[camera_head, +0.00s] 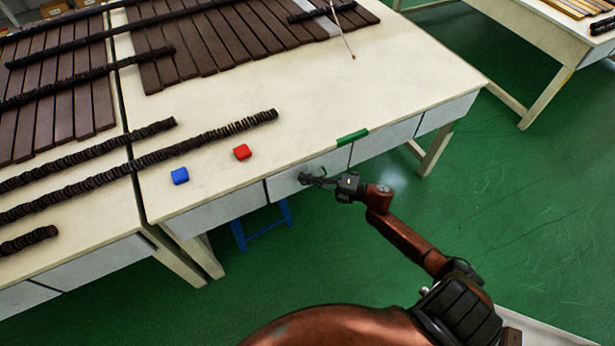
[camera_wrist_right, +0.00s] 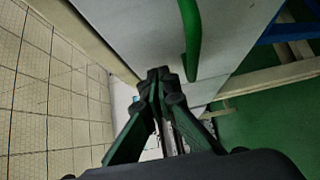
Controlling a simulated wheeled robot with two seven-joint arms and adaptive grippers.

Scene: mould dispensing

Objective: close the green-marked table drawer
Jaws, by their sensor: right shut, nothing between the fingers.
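The table (camera_head: 400,80) has a green mark (camera_head: 352,137) on its front edge, near the seam between two drawer fronts. The pale drawer front (camera_head: 308,172) just left of that seam faces my right gripper (camera_head: 308,179). I cannot tell how far it stands out. My right gripper is shut and empty, with its tips at this front; contact is not clear. In the right wrist view the shut fingertips (camera_wrist_right: 160,76) are close to a pale panel (camera_wrist_right: 140,35) with a green bar (camera_wrist_right: 190,40). My left gripper is not in view.
A red block (camera_head: 242,152) and a blue block (camera_head: 180,176) lie on the table near its front edge. Rows of dark discs (camera_head: 200,138) and brown moulds (camera_head: 230,35) lie behind them. A blue stool (camera_head: 262,228) stands under the table. Green floor is free at right.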

